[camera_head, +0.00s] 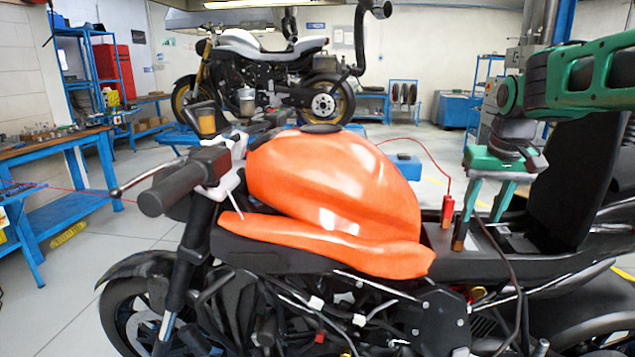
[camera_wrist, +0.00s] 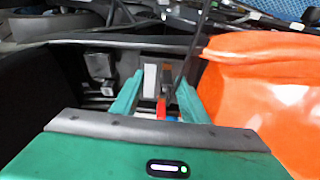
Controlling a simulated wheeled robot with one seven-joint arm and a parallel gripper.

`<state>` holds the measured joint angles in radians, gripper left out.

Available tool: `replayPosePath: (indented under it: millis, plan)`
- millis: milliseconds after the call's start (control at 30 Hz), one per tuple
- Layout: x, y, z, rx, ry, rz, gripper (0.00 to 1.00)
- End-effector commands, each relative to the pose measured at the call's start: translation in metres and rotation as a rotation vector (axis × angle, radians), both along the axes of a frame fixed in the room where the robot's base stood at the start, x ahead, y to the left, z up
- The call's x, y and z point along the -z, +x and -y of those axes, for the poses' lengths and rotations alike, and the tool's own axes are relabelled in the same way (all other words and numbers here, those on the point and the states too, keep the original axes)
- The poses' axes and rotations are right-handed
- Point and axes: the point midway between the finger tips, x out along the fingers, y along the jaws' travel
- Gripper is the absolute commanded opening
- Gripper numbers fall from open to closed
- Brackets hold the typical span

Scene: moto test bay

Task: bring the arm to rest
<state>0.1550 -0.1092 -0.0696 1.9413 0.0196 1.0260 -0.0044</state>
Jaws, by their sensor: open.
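My gripper (camera_head: 479,230) hangs from my green arm at the right of the head view, fingers pointing down over the open bay behind the orange tank (camera_head: 335,185). Its two green fingers are apart. In the wrist view the open fingers (camera_wrist: 158,98) reach into the dark bay, with a pale block and a small red part showing between them. I cannot tell whether they touch anything. A red clamp (camera_head: 448,211) on a red cable stands upright just left of my fingers in the head view. A black cable (camera_head: 516,265) runs down close to them at the right.
The black seat (camera_head: 572,180) stands raised close to the right of my gripper. The orange tank also borders the bay in the wrist view (camera_wrist: 265,90). A second motorcycle (camera_head: 265,70) stands behind. A blue workbench (camera_head: 60,150) is at the left, with open floor between.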

Motion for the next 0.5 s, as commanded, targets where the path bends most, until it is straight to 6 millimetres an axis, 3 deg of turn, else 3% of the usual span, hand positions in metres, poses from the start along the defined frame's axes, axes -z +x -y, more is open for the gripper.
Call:
replayPosePath:
  millis: [300,400,500]
  plan:
    - [0.079,-0.180,0.019,0.203,0.058,-0.155,0.40]
    - [0.104,-0.228,0.016,0.253,0.081,-0.199,0.40]
    - [0.122,-0.262,0.011,0.286,0.099,-0.230,0.40]
